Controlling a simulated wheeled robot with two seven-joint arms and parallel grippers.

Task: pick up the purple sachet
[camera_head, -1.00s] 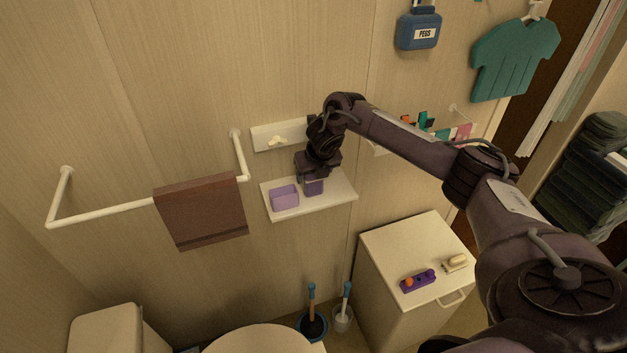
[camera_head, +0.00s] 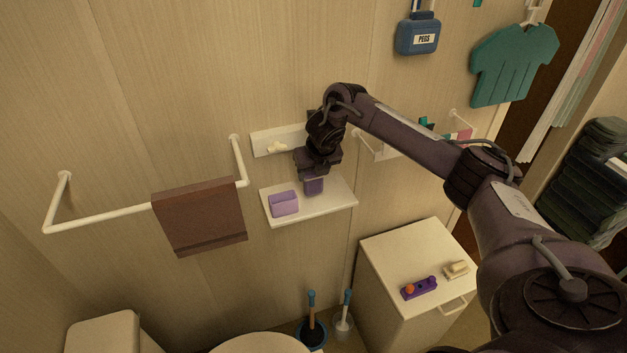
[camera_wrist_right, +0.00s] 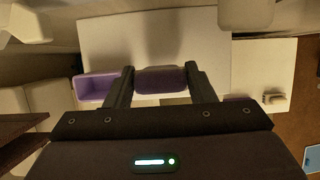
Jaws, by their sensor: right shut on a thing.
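The purple sachet (camera_head: 314,186) is a small dark purple block at the white wall shelf (camera_head: 335,200). My right gripper (camera_head: 315,180) reaches down over it and is shut on it. In the right wrist view the sachet (camera_wrist_right: 160,80) sits between the two fingers (camera_wrist_right: 160,84). I cannot tell for certain whether it touches the shelf or hangs just above it. An open lilac box (camera_head: 284,204) stands on the shelf to the left, and it also shows in the right wrist view (camera_wrist_right: 96,88). My left gripper is not in view.
A towel rail with a brown towel (camera_head: 204,216) is to the left. A white rail with a knob (camera_head: 278,146) is above the shelf. A white cabinet (camera_head: 395,255) stands lower right, carrying a purple holder (camera_head: 419,289) and a soap dish (camera_head: 456,271). The shelf's right end is bare.

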